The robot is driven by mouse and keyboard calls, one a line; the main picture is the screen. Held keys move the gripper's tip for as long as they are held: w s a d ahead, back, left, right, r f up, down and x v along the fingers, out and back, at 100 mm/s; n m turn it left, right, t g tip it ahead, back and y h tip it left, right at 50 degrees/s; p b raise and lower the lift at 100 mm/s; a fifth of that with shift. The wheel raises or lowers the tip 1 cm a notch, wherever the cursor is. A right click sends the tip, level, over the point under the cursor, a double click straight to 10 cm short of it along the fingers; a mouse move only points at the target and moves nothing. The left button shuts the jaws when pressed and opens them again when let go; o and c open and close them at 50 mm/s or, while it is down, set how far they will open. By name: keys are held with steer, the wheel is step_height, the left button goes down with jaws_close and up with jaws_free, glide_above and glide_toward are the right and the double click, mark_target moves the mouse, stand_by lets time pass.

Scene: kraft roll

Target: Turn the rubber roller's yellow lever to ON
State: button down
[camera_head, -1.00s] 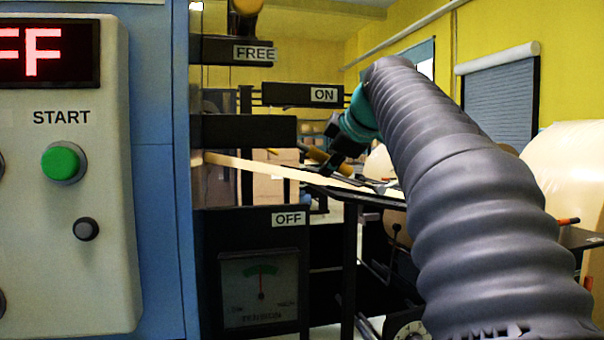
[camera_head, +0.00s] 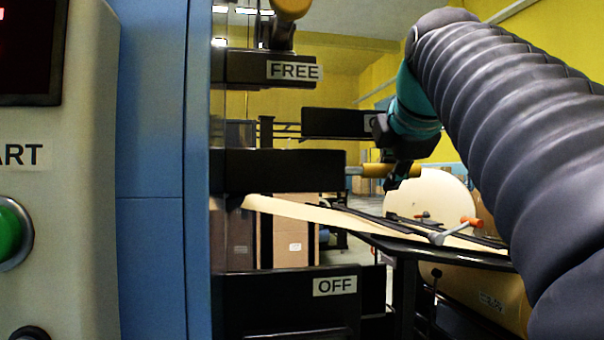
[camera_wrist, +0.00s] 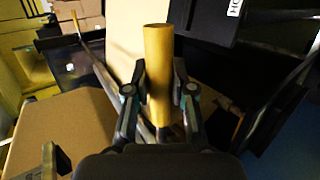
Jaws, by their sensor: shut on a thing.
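The yellow lever handle (camera_head: 375,170) sticks out roughly level to the right from a dark block, below the ON plate (camera_head: 335,122) and above the OFF plate (camera_head: 290,305). My gripper (camera_head: 398,178) is at the handle's right end, and my wrist partly hides the ON label. In the wrist view the handle (camera_wrist: 158,60) runs between the two fingers of my gripper (camera_wrist: 158,85), which are shut on it.
A FREE plate (camera_head: 270,70) with another yellow handle (camera_head: 290,8) is above. A blue column (camera_head: 155,150) and the control panel with its green button (camera_head: 12,232) are at left. A pale paper web (camera_head: 310,213) and an orange-tipped handle (camera_head: 455,230) lie below my gripper.

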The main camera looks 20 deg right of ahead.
steer(key=shift+r, duration=0.25)
steer(key=c, duration=1.2)
jaws_free()
steer(key=shift+c, duration=0.2)
steer(key=shift+f, duration=0.1)
steer(key=v, duration=1.2)
steer(key=shift+s+a, duration=0.15)
